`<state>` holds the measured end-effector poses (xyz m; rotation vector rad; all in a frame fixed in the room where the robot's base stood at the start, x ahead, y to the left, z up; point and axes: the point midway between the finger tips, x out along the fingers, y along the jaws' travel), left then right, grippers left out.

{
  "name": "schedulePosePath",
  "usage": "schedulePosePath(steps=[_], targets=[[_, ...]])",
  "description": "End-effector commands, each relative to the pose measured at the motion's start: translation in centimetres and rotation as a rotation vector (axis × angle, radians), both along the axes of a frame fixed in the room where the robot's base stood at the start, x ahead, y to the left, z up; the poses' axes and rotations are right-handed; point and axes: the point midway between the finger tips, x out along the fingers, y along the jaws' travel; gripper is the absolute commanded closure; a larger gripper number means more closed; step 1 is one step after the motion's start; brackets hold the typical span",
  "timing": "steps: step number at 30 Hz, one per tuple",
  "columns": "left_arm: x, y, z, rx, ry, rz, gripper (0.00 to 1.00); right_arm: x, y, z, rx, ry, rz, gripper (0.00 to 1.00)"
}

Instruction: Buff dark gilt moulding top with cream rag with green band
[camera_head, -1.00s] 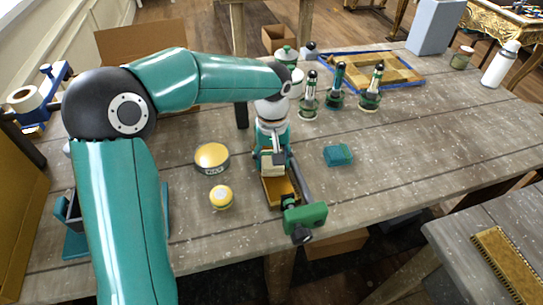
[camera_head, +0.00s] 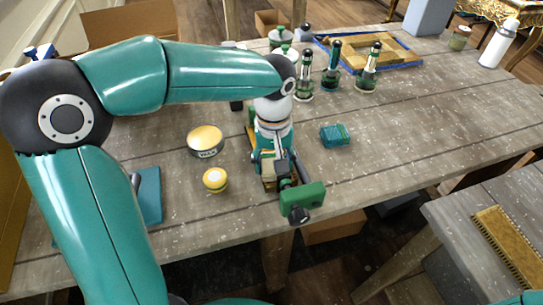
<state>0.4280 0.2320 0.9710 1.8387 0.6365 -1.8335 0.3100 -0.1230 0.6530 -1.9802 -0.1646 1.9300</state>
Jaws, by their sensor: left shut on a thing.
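My left gripper (camera_head: 268,172) is over the gilt moulding (camera_head: 251,118) near the table's front edge. It is shut on the cream rag (camera_head: 268,184), which shows only as a small pale patch beneath the fingers. The rag seems to press on the moulding's near part, but the contact is hidden. A green band on the rag cannot be made out. A green clamp (camera_head: 303,203) stands at the moulding's near end, on the table edge. Most of the moulding is hidden by my gripper. My right gripper is not in view.
A wax tin (camera_head: 205,141) and a small yellow-topped jar (camera_head: 215,180) stand left of the moulding. A teal block (camera_head: 335,135) lies to its right. The table's right part is mostly clear.

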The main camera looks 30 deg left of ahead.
Motion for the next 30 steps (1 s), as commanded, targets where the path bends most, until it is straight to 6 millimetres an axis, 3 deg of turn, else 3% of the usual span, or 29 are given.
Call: schedulePosePath(steps=[13,30], targets=[[-0.3,-0.2,0.3,-0.001,0.006,0.000,0.71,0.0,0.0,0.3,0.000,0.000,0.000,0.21],[-0.2,-0.2,5.7,0.000,0.002,0.000,0.71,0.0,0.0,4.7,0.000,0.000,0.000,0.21]])
